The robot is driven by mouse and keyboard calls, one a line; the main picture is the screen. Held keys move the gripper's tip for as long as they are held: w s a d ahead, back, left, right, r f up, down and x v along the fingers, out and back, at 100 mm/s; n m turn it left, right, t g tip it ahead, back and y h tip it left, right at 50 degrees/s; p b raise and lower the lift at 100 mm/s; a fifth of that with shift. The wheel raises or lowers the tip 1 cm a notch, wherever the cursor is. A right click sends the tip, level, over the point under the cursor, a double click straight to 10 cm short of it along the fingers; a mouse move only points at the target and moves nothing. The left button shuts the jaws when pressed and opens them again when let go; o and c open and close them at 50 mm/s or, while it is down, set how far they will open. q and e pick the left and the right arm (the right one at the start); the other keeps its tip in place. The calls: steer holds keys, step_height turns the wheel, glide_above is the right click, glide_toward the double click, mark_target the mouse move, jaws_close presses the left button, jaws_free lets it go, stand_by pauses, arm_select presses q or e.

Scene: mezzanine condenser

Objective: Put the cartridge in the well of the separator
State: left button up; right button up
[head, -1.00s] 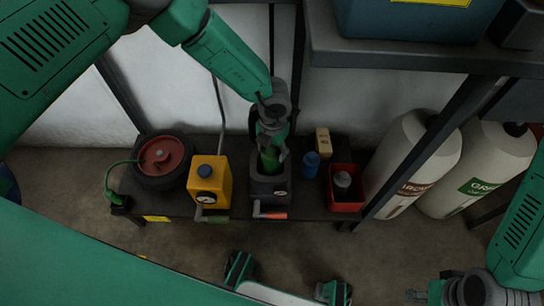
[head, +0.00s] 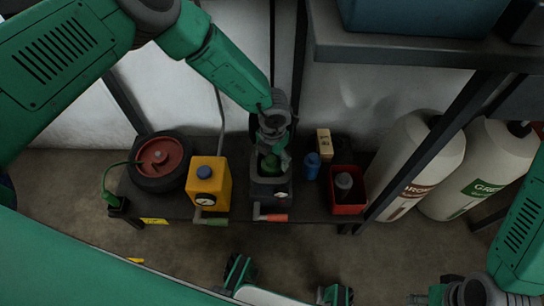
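The separator (head: 271,189) is a dark grey box with a gauge and a red-handled lever, on the low dark bench. The green cartridge (head: 269,164) is at the well in its top, with its lower part hidden inside. My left gripper (head: 272,152) comes down from above with its fingers around the cartridge's upper end and appears shut on it. The fingers partly cover the cartridge. My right gripper (head: 420,299) is at the bottom right edge, low and far from the separator, too small to tell its opening.
A yellow unit (head: 209,184) with a green-handled lever stands left of the separator, and a red-hubbed reel (head: 158,158) beyond it. A shelf (head: 400,58) overhangs at upper right.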

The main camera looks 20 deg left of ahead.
arm_select(q)
step_height(320, 180, up, 13)
steer(key=p, duration=0.5)
steer(key=s+a+f+m+t+y, duration=0.1)
steer(key=s+a+f+m, duration=0.2)
steer(key=s+a+m, duration=0.45)
steer(key=s+a+f+m+t+y, duration=0.15)
steer(key=s+m, duration=0.25)
steer(key=m, duration=0.6)
steer(key=s+a+r+m+g+h, duration=0.1)
steer(key=s+a+m, duration=0.1)
steer(key=s+m, duration=0.6)
steer(key=s+a+r+m+g+h, duration=0.1)
steer(key=s+a+m, duration=0.2)
steer(key=s+m, duration=0.5)
steer(key=shift+s+h, duration=0.35)
steer(key=shift+s, duration=0.2)
step_height(320, 180, up, 8)
steer(key=p, duration=0.8)
